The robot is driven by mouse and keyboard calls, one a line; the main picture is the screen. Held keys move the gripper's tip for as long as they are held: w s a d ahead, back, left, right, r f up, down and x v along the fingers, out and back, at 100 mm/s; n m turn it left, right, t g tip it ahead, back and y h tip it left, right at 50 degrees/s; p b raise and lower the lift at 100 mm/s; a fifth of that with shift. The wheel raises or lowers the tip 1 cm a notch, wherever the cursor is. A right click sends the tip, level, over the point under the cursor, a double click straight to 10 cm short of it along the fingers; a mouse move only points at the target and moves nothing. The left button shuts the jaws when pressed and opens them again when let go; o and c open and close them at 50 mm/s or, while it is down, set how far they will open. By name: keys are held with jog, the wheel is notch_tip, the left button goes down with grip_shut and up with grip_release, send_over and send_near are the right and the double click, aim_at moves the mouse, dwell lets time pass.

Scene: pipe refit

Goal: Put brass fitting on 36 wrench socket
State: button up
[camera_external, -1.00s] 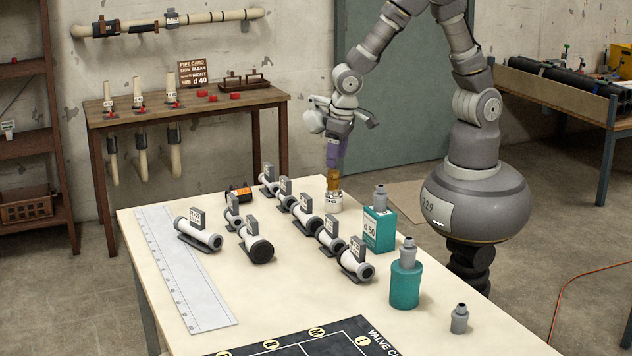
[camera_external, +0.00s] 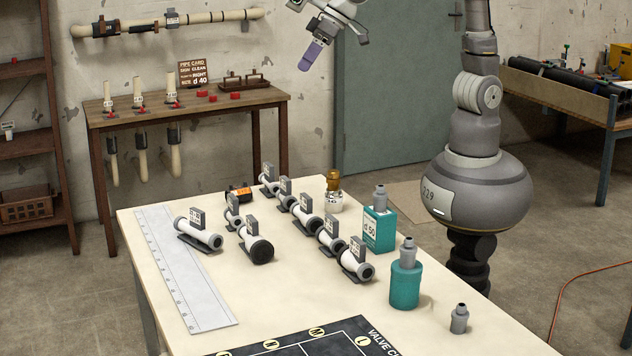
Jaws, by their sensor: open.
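The brass fitting (camera_external: 333,180) stands upright on top of a white socket (camera_external: 335,203) at the back right of the light table. The socket's marking is too small to read now.
A teal box (camera_external: 379,230) and a teal cylinder (camera_external: 405,284) bear grey fittings. A ruler (camera_external: 185,268) and a dark chart (camera_external: 315,340) lie on the table.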

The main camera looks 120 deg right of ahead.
jog(key=s+a+r+n+t, duration=0.2)
jog(key=r+t, duration=0.1)
jog(key=r, duration=0.9)
jog(key=s+a+r+n+t+y, duration=0.1)
jog(key=s+a+r+n+t, duration=0.1)
jog(key=r, duration=1)
jog(key=s+a+r+n+t, duration=0.1)
jog(key=s+a+r+t, duration=0.1)
jog(key=r, duration=1)
jog(key=shift+a+n+t, duration=0.4)
jog(key=shift+a+t, duration=0.5)
jog(key=shift+a, duration=0.3)
jog(key=shift+s+r, duration=0.1)
